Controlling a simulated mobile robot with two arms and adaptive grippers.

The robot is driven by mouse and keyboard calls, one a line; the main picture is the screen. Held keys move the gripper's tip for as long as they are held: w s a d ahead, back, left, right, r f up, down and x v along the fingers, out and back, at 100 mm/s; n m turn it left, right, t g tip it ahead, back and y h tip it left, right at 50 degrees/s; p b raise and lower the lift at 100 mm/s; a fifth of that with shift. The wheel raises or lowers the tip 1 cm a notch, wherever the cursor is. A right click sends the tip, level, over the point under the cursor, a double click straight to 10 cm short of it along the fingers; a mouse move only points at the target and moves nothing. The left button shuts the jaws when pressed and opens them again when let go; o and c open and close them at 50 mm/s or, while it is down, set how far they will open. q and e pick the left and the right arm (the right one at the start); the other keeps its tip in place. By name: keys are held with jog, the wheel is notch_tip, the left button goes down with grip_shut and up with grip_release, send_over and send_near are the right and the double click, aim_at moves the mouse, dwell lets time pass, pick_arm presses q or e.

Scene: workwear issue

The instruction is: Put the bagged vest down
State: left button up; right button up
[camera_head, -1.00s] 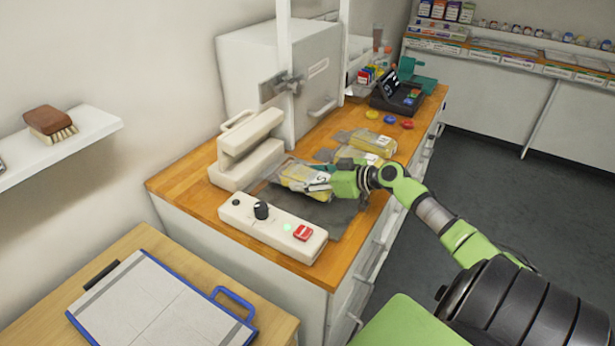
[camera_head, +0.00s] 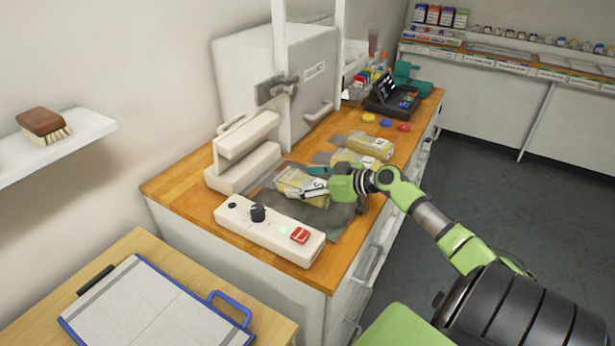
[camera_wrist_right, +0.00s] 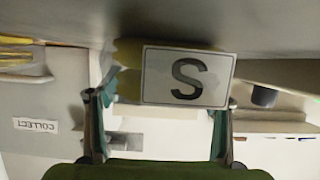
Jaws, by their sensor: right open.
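The bagged vest (camera_head: 291,184) is a yellow garment in a clear bag with a white label. It lies on the dark grey mat (camera_head: 328,222) on the wooden counter, behind the control bar of the sealer. My right gripper (camera_head: 318,187) is at the right end of this bag, fingers apart. In the right wrist view the label with a black S (camera_wrist_right: 188,77) shows between the open fingers of my right gripper (camera_wrist_right: 157,100). Whether the fingers touch the bag cannot be told. My left gripper is not in view.
The cream sealer (camera_head: 268,229) with its red button stands in front of the bag. Other bagged yellow vests (camera_head: 371,145) lie just behind it. Yellow, blue and red discs (camera_head: 403,127) and a black terminal (camera_head: 394,101) sit farther back.

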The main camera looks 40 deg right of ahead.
jog(key=shift+s+a+f+p, duration=0.15)
jog(key=shift+s+f+p, duration=0.1)
jog(key=shift+p, duration=0.3)
jog(key=shift+w+r+p, duration=0.1)
jog(key=shift+r+p, duration=0.3)
jog(key=shift+p, duration=0.15)
jog(key=shift+s+d+f+b, duration=0.15)
jog(key=shift+s+d+b, duration=0.15)
jog(key=shift+s+b, duration=0.35)
jog(key=v, duration=0.3)
jog(key=b+v, duration=0.1)
jog(key=v, duration=0.5)
jog(key=shift+s+d+r, duration=0.1)
jog(key=shift+s+r, duration=0.05)
jog(key=shift+r, duration=0.35)
jog(key=shift+s+d+r, duration=0.15)
jog(key=shift+s+r, duration=0.15)
jog(key=shift+s, duration=0.15)
